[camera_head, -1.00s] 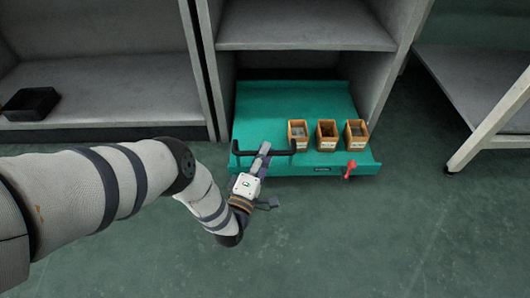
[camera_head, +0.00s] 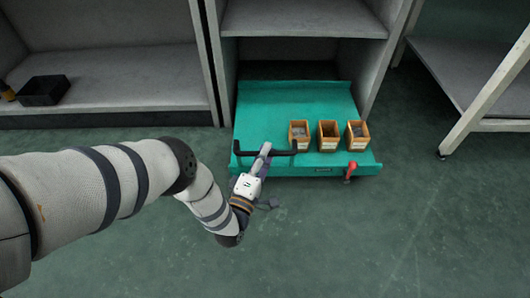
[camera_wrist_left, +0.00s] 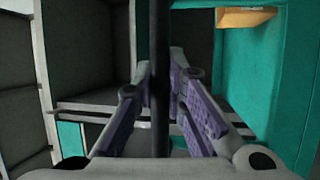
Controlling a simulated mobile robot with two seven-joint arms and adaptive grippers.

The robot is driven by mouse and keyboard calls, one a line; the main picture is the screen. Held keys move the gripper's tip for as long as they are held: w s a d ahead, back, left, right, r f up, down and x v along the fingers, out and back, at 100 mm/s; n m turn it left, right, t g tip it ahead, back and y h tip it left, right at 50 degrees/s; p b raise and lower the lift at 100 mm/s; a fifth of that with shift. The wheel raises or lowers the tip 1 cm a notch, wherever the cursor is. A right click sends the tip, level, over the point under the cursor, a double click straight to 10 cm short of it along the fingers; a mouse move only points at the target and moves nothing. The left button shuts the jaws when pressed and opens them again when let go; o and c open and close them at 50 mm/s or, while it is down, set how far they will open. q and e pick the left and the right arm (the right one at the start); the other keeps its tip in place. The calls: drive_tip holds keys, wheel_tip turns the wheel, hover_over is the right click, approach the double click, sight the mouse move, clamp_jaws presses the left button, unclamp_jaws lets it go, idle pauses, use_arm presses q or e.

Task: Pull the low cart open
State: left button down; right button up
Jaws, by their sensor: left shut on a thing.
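The low cart (camera_head: 262,112) is a flat teal platform, partly out from under the grey shelving unit, with its back end still between the side panels. A black bar handle (camera_head: 283,152) runs along the left part of its front edge. My left gripper (camera_head: 264,150) is shut on this handle. In the left wrist view the dark handle bar (camera_wrist_left: 160,90) passes between the purple-padded fingers (camera_wrist_left: 165,105), and the teal cart (camera_wrist_left: 252,80) shows at the right. My right gripper is not in view.
Three small wooden boxes (camera_head: 328,136) stand on the cart's right half. A red lever (camera_head: 350,170) sits at its front right. A black tray (camera_head: 44,90) lies on the left shelf. A grey table leg (camera_head: 480,105) stands at right. The green floor (camera_head: 380,230) in front is clear.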

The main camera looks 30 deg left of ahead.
use_arm(q)
drive_tip(key=c, duration=1.6)
unclamp_jaws()
drive_tip(key=v, duration=1.2)
